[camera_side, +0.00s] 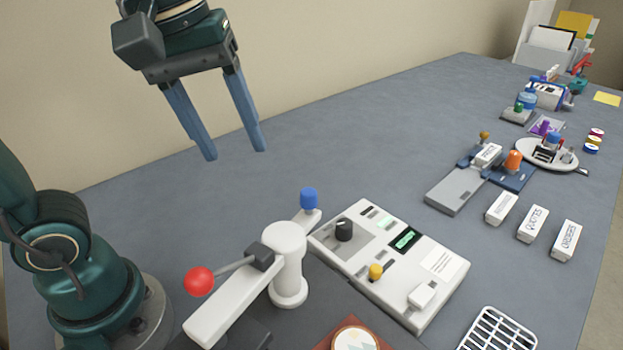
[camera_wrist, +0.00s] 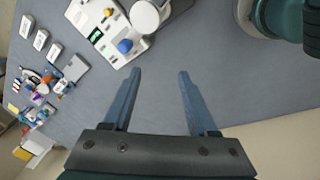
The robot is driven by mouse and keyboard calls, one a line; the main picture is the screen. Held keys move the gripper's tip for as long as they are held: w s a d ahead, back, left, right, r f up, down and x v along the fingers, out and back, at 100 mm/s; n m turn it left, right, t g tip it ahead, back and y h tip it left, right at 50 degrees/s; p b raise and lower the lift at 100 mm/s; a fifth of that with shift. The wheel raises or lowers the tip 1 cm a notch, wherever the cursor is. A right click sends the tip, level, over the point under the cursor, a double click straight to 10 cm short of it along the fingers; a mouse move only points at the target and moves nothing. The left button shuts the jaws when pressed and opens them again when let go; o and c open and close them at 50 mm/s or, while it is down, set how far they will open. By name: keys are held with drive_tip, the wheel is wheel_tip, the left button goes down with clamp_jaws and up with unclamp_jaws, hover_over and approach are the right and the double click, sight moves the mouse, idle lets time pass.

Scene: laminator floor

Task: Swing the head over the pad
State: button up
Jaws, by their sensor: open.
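The head is a white swing arm (camera_side: 225,302) on a round white post (camera_side: 286,262). A red ball (camera_side: 199,281) on a grey rod sticks out at its left, and a blue knob (camera_side: 309,199) stands on its far end. In the wrist view the blue knob (camera_wrist: 125,46) and the round post top (camera_wrist: 145,15) show at the top. A reddish-brown square with a round pale disc (camera_side: 355,341) is cut by the bottom edge; I cannot tell whether it is the pad. My gripper (camera_side: 236,154) is open and empty, raised above the table, behind and left of the blue knob.
A white control panel (camera_side: 440,262) with a black dial and yellow knob stands right of the post. White labelled blocks (camera_side: 501,208), a grey and blue fixture (camera_side: 457,188) and a round tray (camera_side: 567,163) lie farther right. The table behind the panel is clear.

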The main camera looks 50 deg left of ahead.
sight(309, 192)
drive_tip(key=w+d+n+g, duration=0.1)
drive_tip(key=w, duration=0.1)
drive_tip(key=w+d, duration=0.2)
drive_tip(key=w+d+f+n+g, duration=0.1)
drive_tip(key=w, duration=0.2)
drive_tip(key=shift+d+f+n+g, duration=0.1)
drive_tip(key=shift+d+n+g, duration=0.2)
drive_tip(key=shift+d, duration=0.1)
drive_tip(key=shift+d+f, duration=0.25)
drive_tip(key=shift+f, duration=2.75)
clamp_jaws()
